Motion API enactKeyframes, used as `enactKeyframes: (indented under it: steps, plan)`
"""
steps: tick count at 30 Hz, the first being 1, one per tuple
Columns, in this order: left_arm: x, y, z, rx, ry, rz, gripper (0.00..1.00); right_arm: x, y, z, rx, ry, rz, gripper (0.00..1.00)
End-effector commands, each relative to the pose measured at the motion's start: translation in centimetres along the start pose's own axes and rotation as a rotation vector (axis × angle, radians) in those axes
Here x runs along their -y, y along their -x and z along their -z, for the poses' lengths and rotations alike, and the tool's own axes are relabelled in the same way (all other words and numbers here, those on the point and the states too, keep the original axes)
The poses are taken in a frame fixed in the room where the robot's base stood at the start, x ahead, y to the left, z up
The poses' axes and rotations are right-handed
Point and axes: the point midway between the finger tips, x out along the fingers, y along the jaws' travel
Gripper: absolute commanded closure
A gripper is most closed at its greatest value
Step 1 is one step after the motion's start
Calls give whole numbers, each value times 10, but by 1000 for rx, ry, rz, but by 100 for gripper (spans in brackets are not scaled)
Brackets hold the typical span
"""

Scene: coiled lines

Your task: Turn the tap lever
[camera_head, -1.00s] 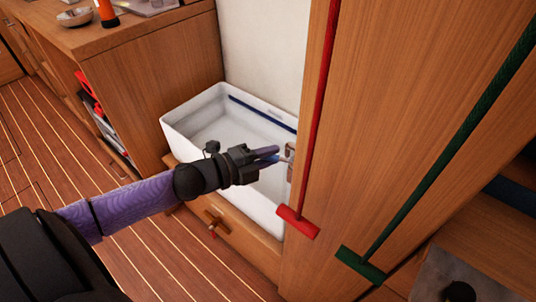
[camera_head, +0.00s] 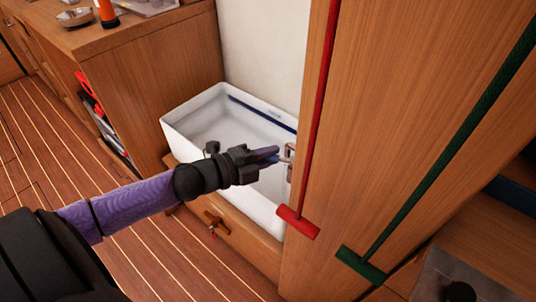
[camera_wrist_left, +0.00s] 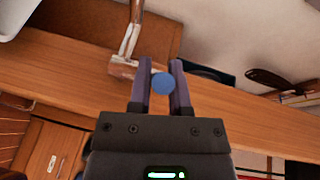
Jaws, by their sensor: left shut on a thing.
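The tap (camera_head: 289,158) is a small metal fitting at the right edge of the white basin, beside the wood panel, partly hidden. In the left wrist view its metal body and spout (camera_wrist_left: 126,62) show just left of the fingers. A round blue knob (camera_wrist_left: 163,84), seemingly the end of the tap lever, sits between the two purple fingers. My left gripper (camera_head: 277,153) reaches over the basin from the left and is shut on this knob; it also shows in the left wrist view (camera_wrist_left: 160,64). The lever's stem is hidden. My right gripper is not in view.
The white basin (camera_head: 180,130) stands below my left gripper. A tall wood panel (camera_head: 350,130) is close to its right, with a red line (camera_head: 320,110) and a green line (camera_head: 440,155) running down it. A wood cabinet (camera_head: 150,80) stands behind left.

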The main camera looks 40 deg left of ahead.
Motion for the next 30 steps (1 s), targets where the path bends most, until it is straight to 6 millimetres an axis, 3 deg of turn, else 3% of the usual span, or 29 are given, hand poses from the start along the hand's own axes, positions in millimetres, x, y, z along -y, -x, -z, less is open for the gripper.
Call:
enactKeyframes:
  steps: [13, 22, 30]
  plan:
    - [-2, -2, -2, -31, -7, -6, 100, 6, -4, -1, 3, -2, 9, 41]
    - [-5, -19, -14, -362, -54, -53, 100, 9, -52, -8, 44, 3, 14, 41]
    - [4, -20, -13, -432, -59, -64, 100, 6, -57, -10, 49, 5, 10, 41]
